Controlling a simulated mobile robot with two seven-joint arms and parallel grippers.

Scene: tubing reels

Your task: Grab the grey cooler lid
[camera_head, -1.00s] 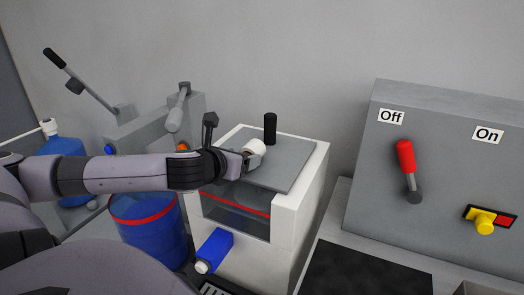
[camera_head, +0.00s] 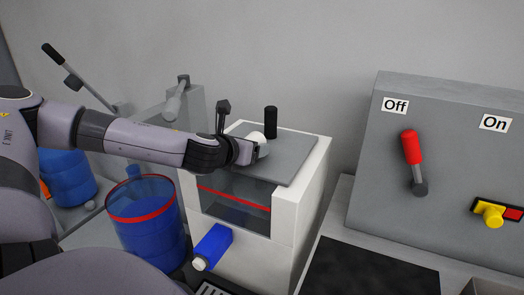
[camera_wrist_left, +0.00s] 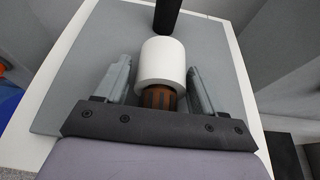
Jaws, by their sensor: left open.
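The grey cooler lid (camera_head: 290,160) lies flat on top of the white cooler box (camera_head: 312,190). Its upright black handle (camera_head: 271,122) stands near the back edge; the lid also shows in the left wrist view (camera_wrist_left: 85,75). My left gripper (camera_head: 262,148) is open over the lid's left part, in front of the handle. In the left wrist view the handle (camera_wrist_left: 167,15) is beyond the fingertips of the gripper (camera_wrist_left: 160,70). A white cylinder (camera_wrist_left: 162,62) with a brown end sits between the fingers; I cannot tell whether anything touches it. My right gripper is out of view.
A clear-topped blue container with a red rim (camera_head: 150,215) stands left of the cooler. A blue bottle-like part (camera_head: 213,243) sticks out of the cooler's front. A grey control box (camera_head: 450,150) with a red lever (camera_head: 411,147) stands at the right. The wall is close behind.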

